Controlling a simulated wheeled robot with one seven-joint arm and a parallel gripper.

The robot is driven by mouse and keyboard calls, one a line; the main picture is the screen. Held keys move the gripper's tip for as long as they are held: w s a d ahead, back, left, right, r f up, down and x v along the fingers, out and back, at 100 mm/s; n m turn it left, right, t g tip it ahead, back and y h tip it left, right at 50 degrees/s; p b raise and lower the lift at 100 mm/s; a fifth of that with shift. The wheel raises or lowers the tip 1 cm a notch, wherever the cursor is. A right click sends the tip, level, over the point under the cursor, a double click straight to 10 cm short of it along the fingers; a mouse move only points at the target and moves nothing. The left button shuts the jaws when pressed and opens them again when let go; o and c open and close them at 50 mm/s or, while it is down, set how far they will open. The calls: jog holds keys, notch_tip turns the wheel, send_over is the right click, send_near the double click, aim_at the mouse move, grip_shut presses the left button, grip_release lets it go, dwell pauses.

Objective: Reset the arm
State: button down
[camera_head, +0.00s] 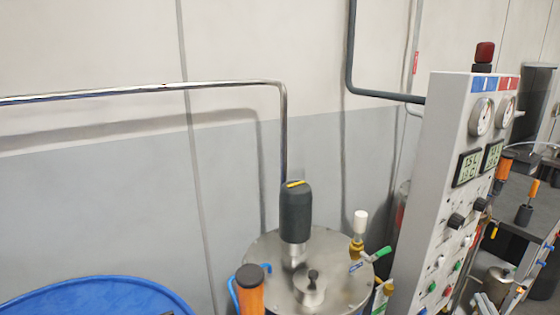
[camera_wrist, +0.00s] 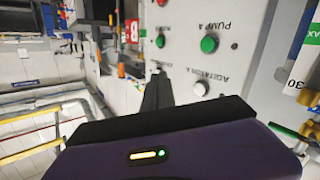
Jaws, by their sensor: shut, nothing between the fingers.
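My gripper (camera_wrist: 157,92) shows in the wrist view as a dark body with narrow black fingers close together. It is shut and holds nothing. It points toward a white control panel (camera_wrist: 190,62) with labels reading "PUMP A" and "AGITATOR A". A green button (camera_wrist: 209,44) and a white button (camera_wrist: 201,88) sit on that panel, to the right of the fingers. Whether the fingers touch the panel I cannot tell. In the head view the tall grey control panel (camera_head: 436,185) stands at right with gauges, displays and knobs. I cannot make out my gripper in the head view.
A steel vessel (camera_head: 262,258) with a dark motor (camera_head: 295,212) on top stands left of the panel. A blue drum (camera_head: 100,290) is at lower left. A steel pipe (camera_head: 150,89) runs along the wall. Yellow railings (camera_wrist: 30,150) show at left in the wrist view.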

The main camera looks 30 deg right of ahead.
jog(key=s+a+t+y, duration=0.1)
jog(key=s+a+t, duration=0.15)
jog(key=a, duration=1.45)
jog(key=s+a+n+y, duration=0.3)
jog(key=s+a+y, duration=0.2)
jog(key=a, duration=0.7)
jog(key=s+a+n+y, duration=0.3)
jog(key=s+a+y, duration=0.3)
jog(key=s+a, duration=0.4)
jog(key=a, duration=0.3)
jog(key=shift+f+t, duration=0.25)
jog(key=shift+t, duration=0.1)
